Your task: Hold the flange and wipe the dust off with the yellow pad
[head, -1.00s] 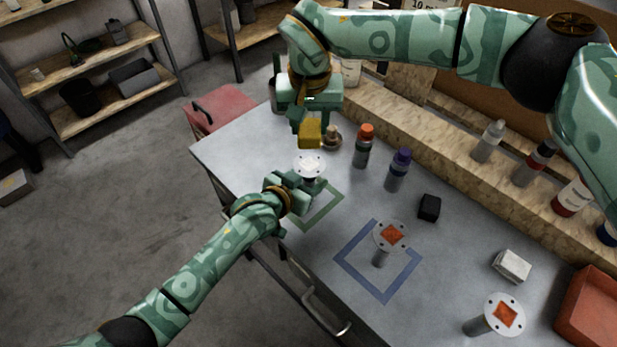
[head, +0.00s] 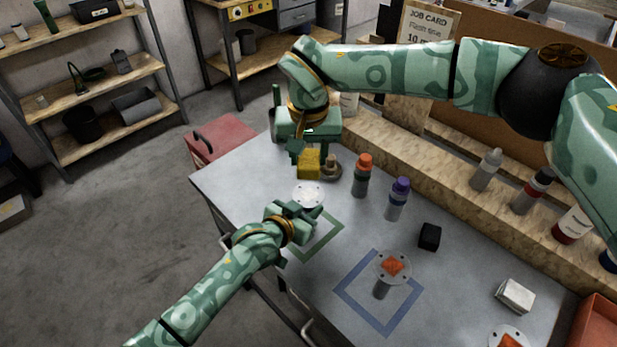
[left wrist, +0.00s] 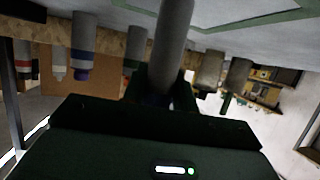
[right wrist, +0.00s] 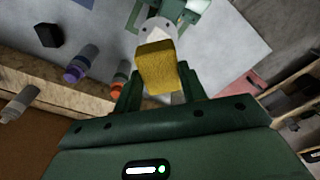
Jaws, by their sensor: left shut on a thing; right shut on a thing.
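My left gripper (head: 308,210) is shut on a flange (head: 307,195) with a pale round top and bolt holes. It holds the flange upright by its grey pipe, which shows in the left wrist view (left wrist: 173,40). My right gripper (head: 303,150) is shut on the yellow pad (head: 309,164). In the head view the pad is just beyond the flange top, apart from it. In the right wrist view the pad (right wrist: 156,66) hides part of the flange face (right wrist: 160,28). I cannot tell how much dust is on the face.
A flange with an orange patch (head: 393,267) stands in the blue outline (head: 348,292). Another (head: 508,338) is cut off at the bottom right. A green outline (head: 330,240) lies beside my left gripper. Bottles (head: 362,178), a black block (head: 429,236) and a white block (head: 515,295) stand nearby.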

